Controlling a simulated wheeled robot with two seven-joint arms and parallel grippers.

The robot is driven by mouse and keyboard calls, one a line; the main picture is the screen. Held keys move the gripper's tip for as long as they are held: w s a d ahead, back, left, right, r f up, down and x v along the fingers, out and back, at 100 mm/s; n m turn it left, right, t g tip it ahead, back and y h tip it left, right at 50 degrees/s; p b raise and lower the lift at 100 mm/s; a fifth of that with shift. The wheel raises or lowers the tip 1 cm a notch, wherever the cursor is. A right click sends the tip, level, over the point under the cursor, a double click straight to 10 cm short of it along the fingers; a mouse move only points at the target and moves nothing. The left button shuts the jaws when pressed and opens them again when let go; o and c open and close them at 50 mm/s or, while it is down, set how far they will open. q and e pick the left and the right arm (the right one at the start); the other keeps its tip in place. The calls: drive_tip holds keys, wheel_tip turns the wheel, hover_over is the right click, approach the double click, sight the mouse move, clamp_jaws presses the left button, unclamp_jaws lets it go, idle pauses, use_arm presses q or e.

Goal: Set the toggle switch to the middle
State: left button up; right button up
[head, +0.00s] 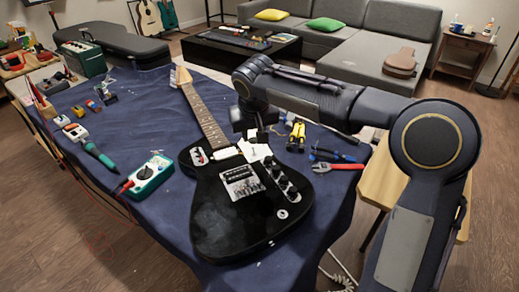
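The black electric guitar (225,217) lies on a blue cloth on the workbench, its neck pointing to the back left. A row of dark knobs (284,184) sits on the right side of its body. I cannot make out the toggle switch for sure; it is too small or hidden near the upper end of that row. My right arm reaches in from the right, and my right gripper (262,136) hangs over the guitar near the neck joint. My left gripper is out of view.
A green multimeter (147,176) lies left of the guitar. Red-handled pliers (337,166) and a yellow tool (297,134) lie to its right. A soldering iron (98,153) and several small parts lie on the left. Bare blue cloth (150,118) is free at the back left.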

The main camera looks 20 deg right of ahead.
sight(253, 148)
drive_tip(key=b+x, duration=0.1)
drive_tip(key=x, duration=0.6)
drive_tip(key=shift+w+f, duration=0.1)
drive_tip(key=shift+f, duration=0.05)
clamp_jaws()
